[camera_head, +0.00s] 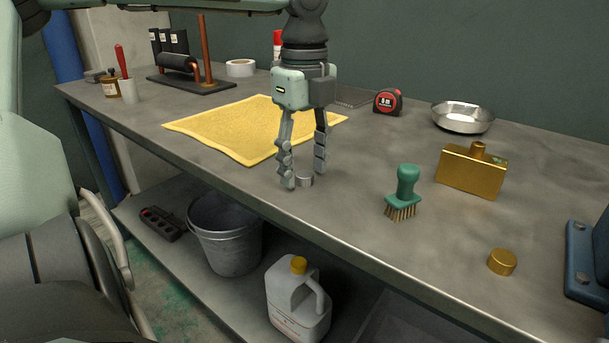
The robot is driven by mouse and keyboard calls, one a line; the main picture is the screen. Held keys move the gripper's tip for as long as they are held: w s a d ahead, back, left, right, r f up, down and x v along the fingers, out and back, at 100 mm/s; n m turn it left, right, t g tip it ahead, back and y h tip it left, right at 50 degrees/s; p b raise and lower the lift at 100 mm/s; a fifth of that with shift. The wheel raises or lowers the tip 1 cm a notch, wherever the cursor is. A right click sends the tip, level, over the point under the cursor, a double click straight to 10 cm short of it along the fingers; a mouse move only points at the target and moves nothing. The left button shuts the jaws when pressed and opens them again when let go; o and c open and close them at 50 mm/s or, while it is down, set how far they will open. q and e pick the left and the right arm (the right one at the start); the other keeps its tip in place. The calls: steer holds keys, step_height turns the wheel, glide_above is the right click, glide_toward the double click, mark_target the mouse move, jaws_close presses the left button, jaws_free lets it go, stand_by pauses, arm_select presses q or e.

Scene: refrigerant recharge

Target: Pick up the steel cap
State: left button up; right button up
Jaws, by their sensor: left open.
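The steel cap (305,181) is a small, short grey cylinder on the metal bench top, near its front edge. My left gripper (304,178) points straight down over it with its fingers apart. The cap sits between the two fingertips, close to the left finger, which partly covers it. I cannot tell whether a finger touches it. My right gripper is not in view.
A yellow cloth (235,125) lies just behind and left of the gripper. A green-handled brush (406,192), a brass block (471,170) and a brass cap (502,262) are to the right. A steel bowl (463,117) and tape measure (388,102) stand further back.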

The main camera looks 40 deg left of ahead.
arm_select(q)
steer(key=shift+f, duration=0.2)
steer(key=c, duration=0.9)
steer(key=shift+r, duration=0.1)
